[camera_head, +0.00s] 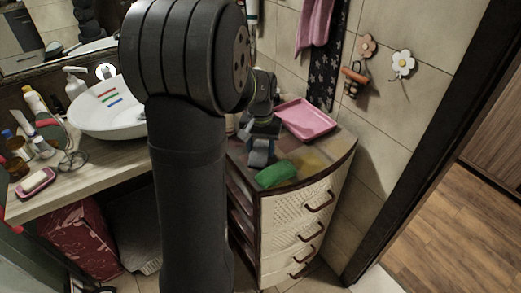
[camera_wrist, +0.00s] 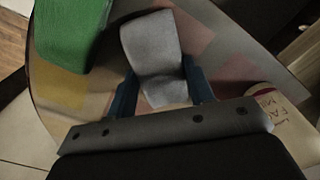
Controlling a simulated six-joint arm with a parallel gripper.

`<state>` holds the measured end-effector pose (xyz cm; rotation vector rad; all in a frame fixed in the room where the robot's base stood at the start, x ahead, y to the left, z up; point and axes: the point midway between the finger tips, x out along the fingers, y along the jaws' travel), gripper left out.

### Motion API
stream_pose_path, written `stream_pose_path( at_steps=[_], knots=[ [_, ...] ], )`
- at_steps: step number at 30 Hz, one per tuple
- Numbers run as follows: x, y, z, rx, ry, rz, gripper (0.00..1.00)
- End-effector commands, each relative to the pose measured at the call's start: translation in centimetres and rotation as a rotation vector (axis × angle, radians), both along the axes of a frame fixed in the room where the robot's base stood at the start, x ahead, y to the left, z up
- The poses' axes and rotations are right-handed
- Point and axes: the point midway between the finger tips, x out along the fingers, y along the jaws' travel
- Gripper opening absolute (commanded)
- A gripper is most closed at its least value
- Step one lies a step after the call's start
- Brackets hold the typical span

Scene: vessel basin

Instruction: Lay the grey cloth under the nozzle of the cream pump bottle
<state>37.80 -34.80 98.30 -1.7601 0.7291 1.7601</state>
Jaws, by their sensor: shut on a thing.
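The grey cloth (camera_wrist: 152,45) shows in the wrist view as a small block-like folded piece between the two blue fingers of my gripper (camera_wrist: 159,74), which is shut on it. In the head view the cloth (camera_head: 259,157) is at the top of the drawer cabinet, below my gripper (camera_head: 262,136); I cannot tell whether it touches the top. A pale pump bottle (camera_head: 75,86) stands behind the white basin at the left in the head view, its nozzle small. A cream container with red lettering (camera_wrist: 281,112) is at the right in the wrist view; no pump shows on it.
A green cloth-like piece (camera_head: 276,174) lies at the cabinet's front edge, close to the grey cloth. A pink tray (camera_head: 308,121) lies behind. The white basin (camera_head: 92,120) and several bottles stand on the left counter. My arm hides the middle.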

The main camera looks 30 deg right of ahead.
Motion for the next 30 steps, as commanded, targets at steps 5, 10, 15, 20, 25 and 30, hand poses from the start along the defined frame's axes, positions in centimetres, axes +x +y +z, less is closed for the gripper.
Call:
stream_pose_path(
  at_steps=[5,10,15,20,25,30],
  knots=[
    [0.0,0.0,0.7,-0.001,-0.001,0.0,0.23],
    [0.1,-0.1,2.8,-0.003,-0.003,0.0,0.23],
    [-2.1,-0.7,5.4,-0.002,-0.002,-0.005,0.23],
    [-5.7,-1.8,7.6,-0.003,-0.003,-0.006,0.23],
    [-8.8,-2.6,9.6,-0.001,-0.001,-0.005,0.23],
    [-10.6,-3.2,10.7,-0.001,-0.001,-0.006,0.23]
  ],
)
